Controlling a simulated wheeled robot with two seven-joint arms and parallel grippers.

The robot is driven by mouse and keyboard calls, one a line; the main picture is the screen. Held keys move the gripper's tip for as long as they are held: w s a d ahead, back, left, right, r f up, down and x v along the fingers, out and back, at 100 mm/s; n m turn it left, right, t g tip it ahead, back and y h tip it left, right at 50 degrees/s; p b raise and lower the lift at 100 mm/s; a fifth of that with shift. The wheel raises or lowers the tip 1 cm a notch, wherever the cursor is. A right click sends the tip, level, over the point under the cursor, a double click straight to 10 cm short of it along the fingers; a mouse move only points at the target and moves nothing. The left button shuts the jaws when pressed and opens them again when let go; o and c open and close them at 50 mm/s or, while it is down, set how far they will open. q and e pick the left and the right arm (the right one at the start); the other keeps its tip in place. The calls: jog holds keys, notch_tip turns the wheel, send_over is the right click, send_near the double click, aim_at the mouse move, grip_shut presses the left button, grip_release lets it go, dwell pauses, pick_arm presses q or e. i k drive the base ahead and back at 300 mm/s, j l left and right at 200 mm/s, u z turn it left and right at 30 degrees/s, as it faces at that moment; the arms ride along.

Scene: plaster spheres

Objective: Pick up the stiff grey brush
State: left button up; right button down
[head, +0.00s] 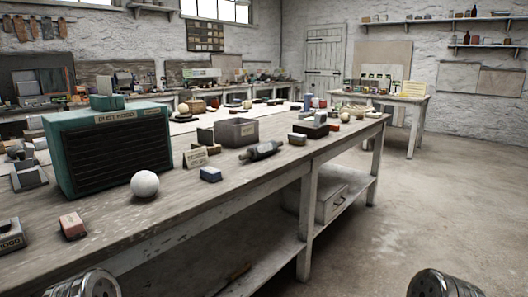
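I cannot make out a stiff grey brush for certain. A dark grey, roughly cylindrical object (262,150) with narrower ends lies near the front edge of the long wooden table (130,225); it is too small to tell whether it is the brush. Small brown and dark blocks lie near it, also unclear. Rounded metal parts of my arms show at the bottom left and bottom right corners, apart from the table objects. No gripper fingers are visible.
A green dust hood (110,150), a white sphere (145,184), a pinkish block (72,225), a blue block (210,174), a small sign (195,158) and a grey bin (236,132) stand on the table. Open floor (430,200) lies to the right.

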aim_at(295, 139)
jog(key=u, duration=0.25)
jog(key=i+l+u, duration=0.25)
jog(key=u, duration=0.25)
jog(key=i+l+u, duration=0.1)
jog(key=l+u, duration=0.4)
jog(key=i+l+u, duration=0.1)
jog(key=l, duration=0.65)
jog(key=i+l+u, duration=0.1)
jog(key=l, duration=0.7)
jog(key=i+l+u, duration=0.1)
jog(key=l, duration=0.7)
jog(key=i+l+u, duration=0.1)
jog(key=l, duration=0.7)
jog(key=i, duration=0.05)
